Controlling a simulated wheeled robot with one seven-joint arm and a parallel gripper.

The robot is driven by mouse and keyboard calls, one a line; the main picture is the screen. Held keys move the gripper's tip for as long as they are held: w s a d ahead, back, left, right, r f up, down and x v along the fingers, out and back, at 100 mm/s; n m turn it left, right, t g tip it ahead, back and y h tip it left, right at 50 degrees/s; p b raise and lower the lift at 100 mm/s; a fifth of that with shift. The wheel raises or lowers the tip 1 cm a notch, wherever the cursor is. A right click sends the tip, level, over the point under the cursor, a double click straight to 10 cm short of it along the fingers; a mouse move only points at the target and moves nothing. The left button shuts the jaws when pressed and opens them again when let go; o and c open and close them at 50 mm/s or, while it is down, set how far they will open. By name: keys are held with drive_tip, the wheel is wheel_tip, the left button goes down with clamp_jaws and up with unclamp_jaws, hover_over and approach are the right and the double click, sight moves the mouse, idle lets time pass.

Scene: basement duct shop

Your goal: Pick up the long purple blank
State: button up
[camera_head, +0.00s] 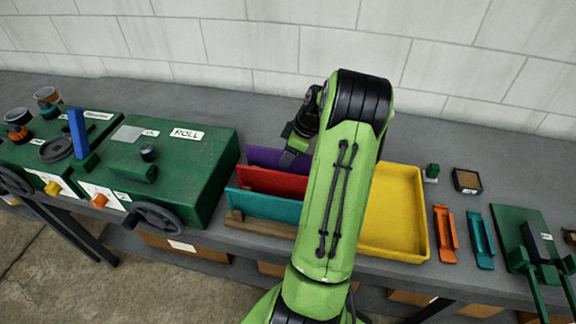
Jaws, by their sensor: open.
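The purple blank (262,155) stands on edge at the back of a wooden rack (250,224), partly hidden by my gripper and arm. A red blank (265,181) stands in front of it, and a teal blank (262,206) is nearest the front edge. My gripper (290,158) points down over the right part of the purple blank. It is open. I cannot tell whether the purple blank's top edge is between the fingers or touching them.
A green machine labelled ROLL (200,160) stands close to the left of the rack. A yellow tray (395,215) lies to the right, partly behind my arm. Orange (445,235) and teal (480,240) holders lie farther right. A block wall (250,40) runs behind the bench.

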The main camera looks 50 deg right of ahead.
drive_tip(key=shift+x, duration=1)
drive_tip(key=shift+r, duration=0.1)
drive_tip(key=shift+c, duration=1.2)
clamp_jaws()
